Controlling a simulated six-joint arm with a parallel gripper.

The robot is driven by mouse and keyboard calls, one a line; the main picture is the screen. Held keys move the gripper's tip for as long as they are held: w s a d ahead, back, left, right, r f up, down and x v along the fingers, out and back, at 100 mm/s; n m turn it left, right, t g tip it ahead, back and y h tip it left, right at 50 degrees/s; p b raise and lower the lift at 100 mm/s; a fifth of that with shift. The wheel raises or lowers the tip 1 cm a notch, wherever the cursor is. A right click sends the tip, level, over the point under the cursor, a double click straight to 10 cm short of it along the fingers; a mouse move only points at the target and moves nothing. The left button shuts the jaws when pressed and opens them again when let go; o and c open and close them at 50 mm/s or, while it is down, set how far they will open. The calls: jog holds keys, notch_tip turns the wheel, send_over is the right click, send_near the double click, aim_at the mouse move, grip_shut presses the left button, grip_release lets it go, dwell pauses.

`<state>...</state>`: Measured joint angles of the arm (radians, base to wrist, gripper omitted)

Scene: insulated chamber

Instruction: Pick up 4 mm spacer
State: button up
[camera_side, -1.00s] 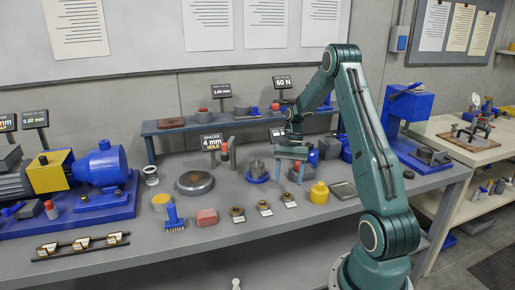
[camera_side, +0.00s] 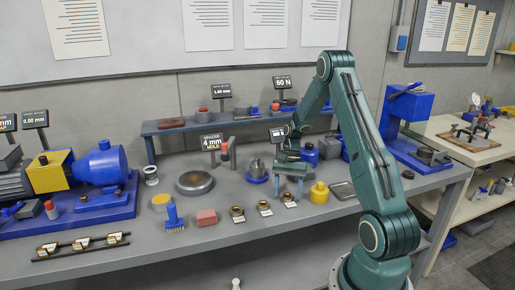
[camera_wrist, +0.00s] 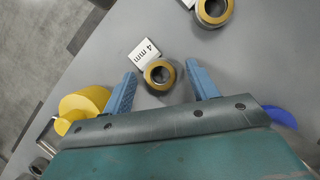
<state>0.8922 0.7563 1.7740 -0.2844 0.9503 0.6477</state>
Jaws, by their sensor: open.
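The 4 mm spacer (camera_wrist: 149,77) is a small brass-coloured ring on the grey bench, with a white "4 mm" label (camera_wrist: 144,51) beside it in the wrist view. In the side view this spacer (camera_side: 289,197) is the rightmost of three rings in a row. My gripper (camera_wrist: 163,83) is open, with one pale blue finger on each side of the spacer in the wrist view and a gap to each. In the side view my gripper (camera_side: 289,187) hangs pointing down just over or behind the spacer. The exact height of the fingertips cannot be told.
A second spacer (camera_side: 264,205) and a third (camera_side: 237,210) lie to the left. A yellow bottle (camera_side: 320,194) stands close on the right; it also shows in the wrist view (camera_wrist: 80,105). A round part on a blue base (camera_side: 257,178) stands behind left.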

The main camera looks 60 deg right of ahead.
jog(key=c, duration=1.1)
jog(key=shift+r, duration=0.1)
notch_tip(320, 180, up, 20)
dwell(0.4)
dwell(0.6)
